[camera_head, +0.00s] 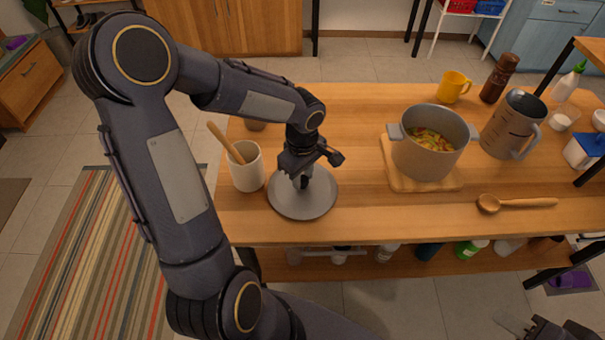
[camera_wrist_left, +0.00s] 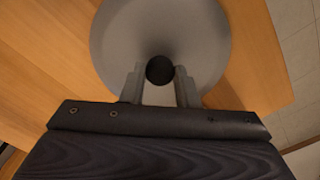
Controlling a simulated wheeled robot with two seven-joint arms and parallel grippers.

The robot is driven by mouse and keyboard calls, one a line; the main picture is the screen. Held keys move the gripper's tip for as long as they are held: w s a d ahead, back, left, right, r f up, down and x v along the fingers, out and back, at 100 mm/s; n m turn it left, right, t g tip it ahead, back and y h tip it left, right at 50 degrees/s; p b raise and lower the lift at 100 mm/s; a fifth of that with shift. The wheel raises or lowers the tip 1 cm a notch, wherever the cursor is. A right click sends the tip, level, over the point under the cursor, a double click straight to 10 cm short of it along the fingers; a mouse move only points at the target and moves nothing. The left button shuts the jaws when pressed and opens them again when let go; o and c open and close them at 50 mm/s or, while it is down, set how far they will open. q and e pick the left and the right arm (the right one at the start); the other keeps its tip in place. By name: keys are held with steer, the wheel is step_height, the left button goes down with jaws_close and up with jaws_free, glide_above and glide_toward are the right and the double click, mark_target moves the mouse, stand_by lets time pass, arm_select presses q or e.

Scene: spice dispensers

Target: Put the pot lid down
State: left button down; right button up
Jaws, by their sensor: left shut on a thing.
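The grey round pot lid (camera_head: 302,207) is flat at the front left of the wooden table, right of the white utensil cup. I cannot tell whether it touches the tabletop or hovers just above. My left gripper (camera_head: 302,180) points down over it, shut on its dark knob. In the left wrist view the lid (camera_wrist_left: 125,40) spreads beyond the fingers, and the round black knob (camera_wrist_left: 160,70) sits between the fingertips (camera_wrist_left: 160,80). The grey pot (camera_head: 425,158) stands uncovered with food inside. My right gripper (camera_head: 548,328) shows only partly at the bottom right corner.
The white cup (camera_head: 246,172) with a wooden utensil is close left of the lid. The pot stands on a wooden board (camera_head: 400,180). A wooden spoon (camera_head: 515,203), grey pitcher (camera_head: 510,128), yellow mug (camera_head: 452,88) and brown grinder (camera_head: 498,80) are at right. Table between lid and board is clear.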

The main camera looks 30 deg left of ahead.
mark_target(303, 179)
arm_select(q)
steer(key=shift+f, duration=0.2)
steer(key=c, duration=1.1)
jaws_free()
steer(key=shift+r, duration=0.15)
steer(key=shift+r, duration=0.25)
step_height(303, 179, up, 11)
steer(key=s+d+r+m+t+h, duration=0.1)
steer(key=s+m+t, duration=0.1)
steer(key=s+m, duration=0.2)
steer(key=s+d+m+t+h, duration=0.1)
steer(key=s+d+m, duration=0.1)
steer(key=s+m, duration=0.3)
steer(key=s+d+r+m+t+h+p, duration=0.1)
steer(key=s+m+t, duration=0.1)
steer(key=s+m, duration=0.2)
steer(key=shift+s+d+r+m+t+h, duration=0.1)
steer(key=shift+s+m+h, duration=0.05)
steer(key=shift+s, duration=0.45)
steer(key=shift+s+d+r+m+t+h, duration=0.1)
steer(key=shift+s+d+r, duration=0.05)
steer(key=shift+s, duration=0.5)
steer(key=shift+s+d+r+m+t+h, duration=0.1)
steer(key=shift+s+m+h, duration=0.05)
steer(key=shift+s, duration=0.45)
